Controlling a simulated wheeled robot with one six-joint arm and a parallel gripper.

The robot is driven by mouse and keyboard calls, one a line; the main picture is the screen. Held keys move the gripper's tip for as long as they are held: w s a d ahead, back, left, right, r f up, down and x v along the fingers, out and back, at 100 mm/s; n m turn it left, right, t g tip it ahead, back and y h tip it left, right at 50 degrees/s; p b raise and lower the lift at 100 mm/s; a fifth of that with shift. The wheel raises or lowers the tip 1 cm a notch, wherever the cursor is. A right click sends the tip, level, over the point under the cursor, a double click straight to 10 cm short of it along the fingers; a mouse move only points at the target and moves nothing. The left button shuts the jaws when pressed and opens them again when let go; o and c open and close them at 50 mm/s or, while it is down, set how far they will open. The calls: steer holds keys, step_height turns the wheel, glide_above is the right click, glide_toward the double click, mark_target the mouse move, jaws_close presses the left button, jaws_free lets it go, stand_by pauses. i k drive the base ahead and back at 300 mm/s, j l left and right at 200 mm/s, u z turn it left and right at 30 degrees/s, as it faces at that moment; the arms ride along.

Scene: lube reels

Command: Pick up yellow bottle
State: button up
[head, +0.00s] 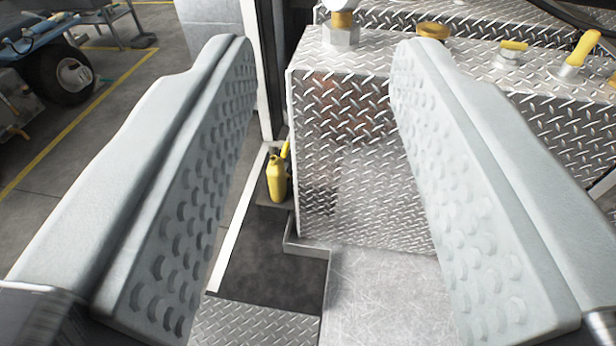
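The yellow bottle (276,180) is small in the head view, left of the picture's middle. It stands upright on a dark ledge, beside the left end of a diamond-plate metal box. A thin yellow spout rises at its upper right. My gripper (322,65) is open, with its two grey, dimpled fingers wide apart at the left and right of the picture. Nothing is between the finger pads. The bottle shows in the gap between them, farther off and nearer the left finger. No finger touches it.
The diamond-plate box (355,150) stands right of the bottle, with yellow-handled fittings (583,48) on top. A light post (262,70) rises behind the bottle. Dark mat (270,272) and bare metal floor (380,295) lie in front. A wheeled cart (60,70) is at far left.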

mark_target(275, 178)
steer(key=i+j+z, duration=0.4)
steer(key=j+z, duration=0.2)
steer(key=i+j+z, duration=0.1)
steer(key=j+z, duration=0.25)
steer(key=i+j+z, duration=0.1)
steer(key=j+z, duration=0.2)
steer(key=i+j+z, duration=0.1)
steer(key=j, duration=0.95)
steer(key=i+j+z, duration=0.1)
steer(key=i+j, duration=0.15)
steer(key=j, duration=0.8)
steer(key=i+j, duration=0.1)
steer(key=j, duration=0.95)
steer(key=i+j+z, duration=0.15)
steer(key=j, duration=0.9)
